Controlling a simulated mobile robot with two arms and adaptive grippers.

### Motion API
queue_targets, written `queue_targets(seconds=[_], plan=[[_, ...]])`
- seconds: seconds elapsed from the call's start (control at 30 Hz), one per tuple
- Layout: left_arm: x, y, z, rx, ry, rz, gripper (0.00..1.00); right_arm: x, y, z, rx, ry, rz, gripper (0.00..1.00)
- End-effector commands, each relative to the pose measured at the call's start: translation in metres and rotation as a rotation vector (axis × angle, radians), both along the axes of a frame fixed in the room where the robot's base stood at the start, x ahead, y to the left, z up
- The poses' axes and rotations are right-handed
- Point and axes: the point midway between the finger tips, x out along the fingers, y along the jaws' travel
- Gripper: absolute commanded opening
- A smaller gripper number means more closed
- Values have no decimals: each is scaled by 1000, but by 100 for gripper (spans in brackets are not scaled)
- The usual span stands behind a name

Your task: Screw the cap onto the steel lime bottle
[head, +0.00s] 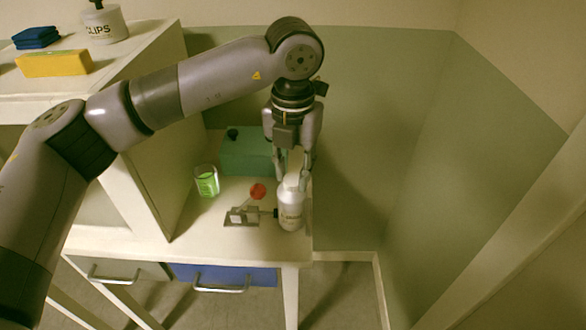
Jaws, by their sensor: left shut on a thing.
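The steel lime bottle (291,211) stands upright near the right end of the low counter, pale silver with a small label that I cannot read. A pale cap (291,180) is at its top, between the fingers. My left gripper (291,182) points down from above and is shut on the cap. The fingers partly hide the cap and neck, and I cannot tell how far the cap sits on the thread. My right gripper is not in view.
A toggle clamp (242,215) with a red knob (257,191) sits left of the bottle, its black tip against or close to it. A glass of green stuff (207,183) and a teal box (246,152) stand behind. A yellow sponge (54,63) lies on the higher shelf.

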Motion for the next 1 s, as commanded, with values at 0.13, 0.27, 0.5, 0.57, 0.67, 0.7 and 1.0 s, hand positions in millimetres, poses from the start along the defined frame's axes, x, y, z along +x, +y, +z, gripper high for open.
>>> queue_targets(seconds=[0.13,0.27,0.5,0.57,0.67,0.7,1.0], plan=[[0,1,-7,-2,11,5,4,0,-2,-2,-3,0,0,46],[0,1,-6,-2,11,5,0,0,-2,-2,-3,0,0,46],[0,1,-7,-3,10,-9,0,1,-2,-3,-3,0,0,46],[0,1,-8,-2,11,-49,0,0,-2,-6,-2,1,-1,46],[0,1,-9,1,11,-174,0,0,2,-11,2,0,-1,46],[0,1,-9,2,11,-231,0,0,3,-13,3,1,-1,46],[0,1,-8,10,14,-647,0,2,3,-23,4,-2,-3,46]])
